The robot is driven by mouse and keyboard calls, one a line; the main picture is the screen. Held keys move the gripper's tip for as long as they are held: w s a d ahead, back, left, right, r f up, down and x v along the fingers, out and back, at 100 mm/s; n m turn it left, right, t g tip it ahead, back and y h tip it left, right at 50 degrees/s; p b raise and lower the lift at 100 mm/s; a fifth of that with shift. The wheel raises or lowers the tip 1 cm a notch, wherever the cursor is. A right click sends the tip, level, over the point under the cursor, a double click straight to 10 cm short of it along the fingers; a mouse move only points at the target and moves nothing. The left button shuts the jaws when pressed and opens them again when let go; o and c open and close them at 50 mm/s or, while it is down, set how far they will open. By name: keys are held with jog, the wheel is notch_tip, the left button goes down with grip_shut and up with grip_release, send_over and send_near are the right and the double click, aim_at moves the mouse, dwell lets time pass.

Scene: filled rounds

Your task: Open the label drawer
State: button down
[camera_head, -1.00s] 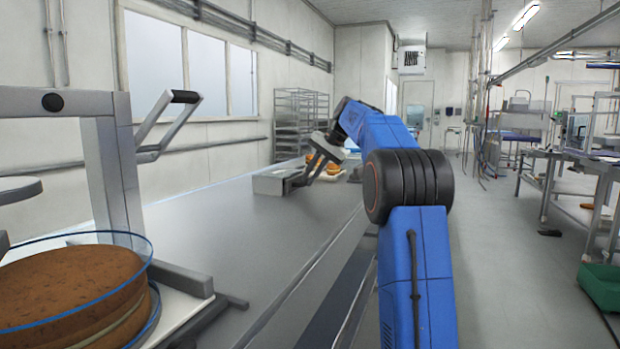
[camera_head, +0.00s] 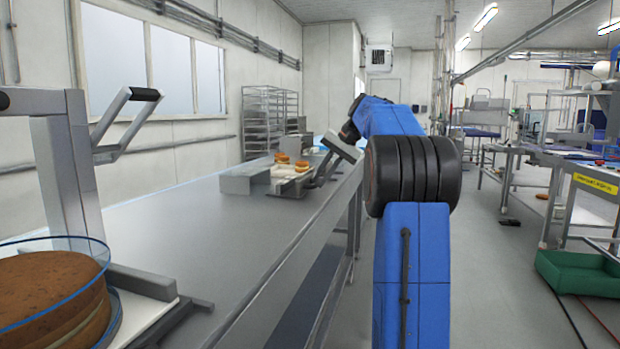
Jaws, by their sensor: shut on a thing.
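The label drawer's grey housing (camera_head: 240,181) stands on the steel bench toward its far end. A light grey tray-like part (camera_head: 284,185) extends from its right side to my gripper; I take it as the drawer, standing out of the housing. My gripper (camera_head: 312,184) is at the right end of this part, near the bench's right edge, and is shut on the drawer, probably at its front or handle. The grip itself is small and partly hidden by the fingers.
Orange-brown filled rounds (camera_head: 283,158) sit behind the drawer. A large brown cake (camera_head: 50,297) in a clear blue-rimmed ring stands near left, beside a grey lever frame (camera_head: 70,170). The bench middle (camera_head: 190,225) is clear. A green crate (camera_head: 580,273) is on the floor at right.

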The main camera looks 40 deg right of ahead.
jog(key=shift+s+d, duration=0.2)
jog(key=shift+s, duration=0.05)
jog(key=c, duration=1.8)
grip_release()
jog(key=shift+o, duration=0.2)
jog(key=shift+r, duration=0.1)
jog(key=v, duration=1.7)
jog(key=shift+r, duration=0.1)
